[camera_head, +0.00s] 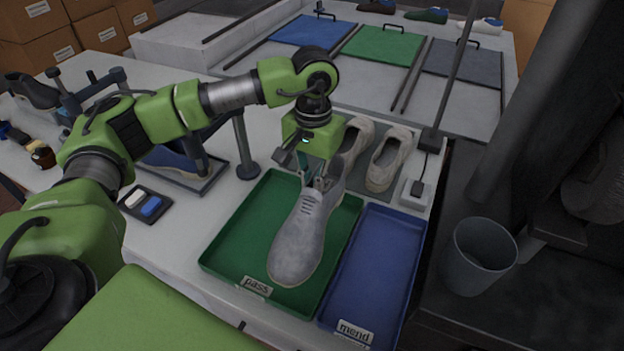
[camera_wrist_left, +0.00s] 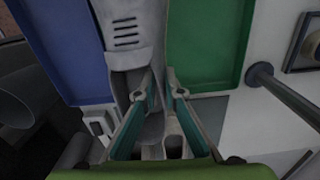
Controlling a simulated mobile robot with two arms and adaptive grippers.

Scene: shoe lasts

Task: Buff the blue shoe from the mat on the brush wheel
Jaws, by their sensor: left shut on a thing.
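My left gripper (camera_head: 312,178) is shut on a grey shoe (camera_head: 300,235), gripped near its heel opening. The shoe hangs toe toward me over the green "pass" tray (camera_head: 228,243); I cannot tell whether it touches the tray. In the left wrist view, the teal fingers (camera_wrist_left: 160,100) close at the grey shoe (camera_wrist_left: 125,30). A blue shoe (camera_head: 168,159) with a tan sole lies on a dark mat (camera_head: 205,183) at the left, partly hidden behind my left arm. A dark round shape (camera_head: 600,185) at the right edge may be the brush wheel. My right gripper is not in view.
A blue "mend" tray (camera_head: 378,265) lies right of the green one. Pale shoes (camera_head: 388,160) stand behind on a grey mat. Upright posts (camera_head: 244,145) rise near the blue shoe. A grey bin (camera_head: 478,255) stands right of the table.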

